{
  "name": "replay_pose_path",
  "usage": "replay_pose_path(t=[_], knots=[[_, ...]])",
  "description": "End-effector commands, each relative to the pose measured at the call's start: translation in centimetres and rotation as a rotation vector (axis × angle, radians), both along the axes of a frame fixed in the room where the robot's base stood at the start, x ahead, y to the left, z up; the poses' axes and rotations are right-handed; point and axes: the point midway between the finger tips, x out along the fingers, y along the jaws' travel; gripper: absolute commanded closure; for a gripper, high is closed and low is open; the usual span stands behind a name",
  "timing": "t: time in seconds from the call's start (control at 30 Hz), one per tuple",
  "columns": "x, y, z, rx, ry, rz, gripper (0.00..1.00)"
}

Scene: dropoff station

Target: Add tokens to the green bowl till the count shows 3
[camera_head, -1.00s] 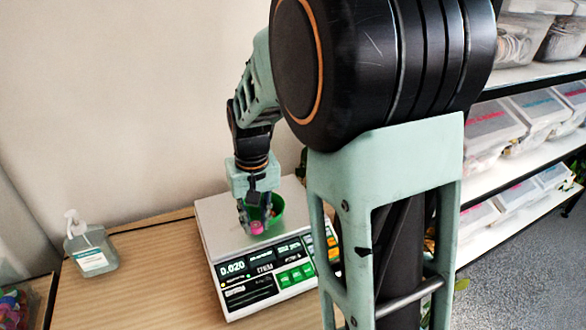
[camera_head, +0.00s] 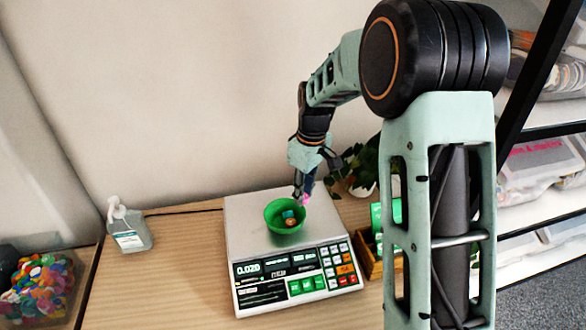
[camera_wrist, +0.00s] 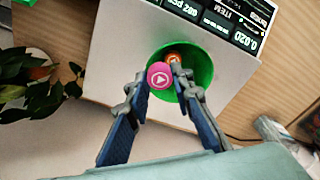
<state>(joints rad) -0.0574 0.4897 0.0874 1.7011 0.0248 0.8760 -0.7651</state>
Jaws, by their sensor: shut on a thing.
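The green bowl (camera_head: 279,216) stands on the weighing scale's plate (camera_head: 243,207). In the head view, a teal token (camera_head: 289,214) and an orange token (camera_head: 290,223) lie in it; the orange one also shows in the wrist view (camera_wrist: 174,58). My gripper (camera_head: 304,196) is at the bowl's right rear edge, shut on a round pink token (camera_wrist: 159,76) with a white play mark. In the wrist view the token overlaps the bowl's rim; its height above the bowl is unclear. The scale's display (camera_head: 248,269) reads 0.020.
A sanitizer bottle (camera_head: 128,228) stands left of the scale. A clear bin of colourful tokens (camera_head: 38,285) is at the far left. A potted plant (camera_head: 362,168) and a wooden tray (camera_head: 372,262) are right of the scale.

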Motion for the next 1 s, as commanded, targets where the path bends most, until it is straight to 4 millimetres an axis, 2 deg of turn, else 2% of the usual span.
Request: replay_pose_path(t=[0.03, 0.13, 0.37, 0.57, 0.8, 1.0], knots=[[0.5, 0.8, 0.9, 0.006, 0.003, 0.072, 0.88], [1.3, 2.1, 1.0, 0.016, 0.000, 0.195, 0.88], [1.9, 3.2, 0.4, 0.026, -0.005, 0.302, 0.88], [1.9, 3.2, -1.2, 0.025, -0.004, 0.302, 0.88], [1.9, 3.2, -4.1, 0.024, -0.005, 0.300, 0.88], [1.9, 3.2, -5.4, 0.024, -0.005, 0.300, 0.88]])
